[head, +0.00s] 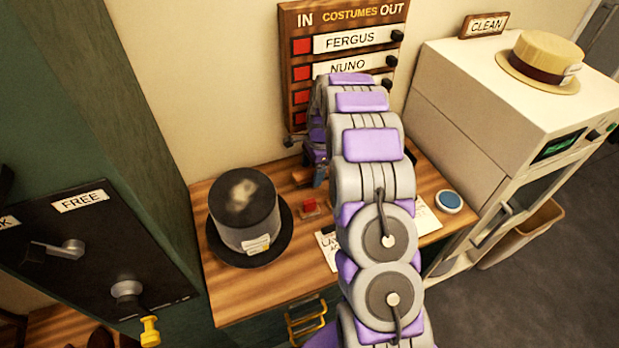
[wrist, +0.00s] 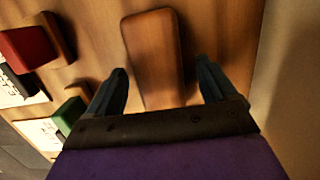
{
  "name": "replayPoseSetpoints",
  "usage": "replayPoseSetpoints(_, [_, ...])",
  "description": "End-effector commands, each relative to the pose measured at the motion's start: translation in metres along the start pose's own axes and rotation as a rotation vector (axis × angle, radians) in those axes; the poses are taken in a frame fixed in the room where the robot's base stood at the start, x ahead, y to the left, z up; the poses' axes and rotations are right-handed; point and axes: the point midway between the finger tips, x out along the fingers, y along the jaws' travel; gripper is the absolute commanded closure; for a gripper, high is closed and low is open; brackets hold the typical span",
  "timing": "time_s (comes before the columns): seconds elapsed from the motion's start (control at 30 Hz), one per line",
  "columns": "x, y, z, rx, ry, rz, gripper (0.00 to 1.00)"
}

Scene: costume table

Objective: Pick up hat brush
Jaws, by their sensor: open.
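The hat brush, a brown wooden block with rounded corners (wrist: 152,45), lies on the wooden table. In the wrist view it sits between and just beyond the fingertips of my gripper (wrist: 160,72). My gripper is open, with one dark finger on each side of the brush, and a gap shows on both sides. I cannot tell the height of the fingertips above the table. In the head view a small part of the brush (head: 302,174) shows near the wall, beside my gripper (head: 319,176); my arm hides much of that area.
A grey top hat (head: 246,215) with a dusty crown stands on the table's left. A red block (head: 309,206) is nearby; a green block (wrist: 70,114) shows in the wrist view. A round blue-topped item (head: 448,201) is at right. A straw hat (head: 540,58) rests on the white cabinet (head: 445,75).

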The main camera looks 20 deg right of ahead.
Motion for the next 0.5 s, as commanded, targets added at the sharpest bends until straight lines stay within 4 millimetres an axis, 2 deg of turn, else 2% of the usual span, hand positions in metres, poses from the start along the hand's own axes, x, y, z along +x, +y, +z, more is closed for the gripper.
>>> replayPoseSetpoints(0.03, [0.009, 0.001, -0.001, 0.002, -0.001, 0.002, 0.15])
replayPoseSetpoints(0.1, [0.013, 0.001, 0.001, 0.001, 0.001, 0.001, 0.15])
replayPoseSetpoints(0.3, [0.013, 0.0, 0.009, 0.0, 0.011, 0.0, 0.15])
replayPoseSetpoints(0.5, [0.012, 0.0, 0.009, -0.001, 0.012, -0.001, 0.33])
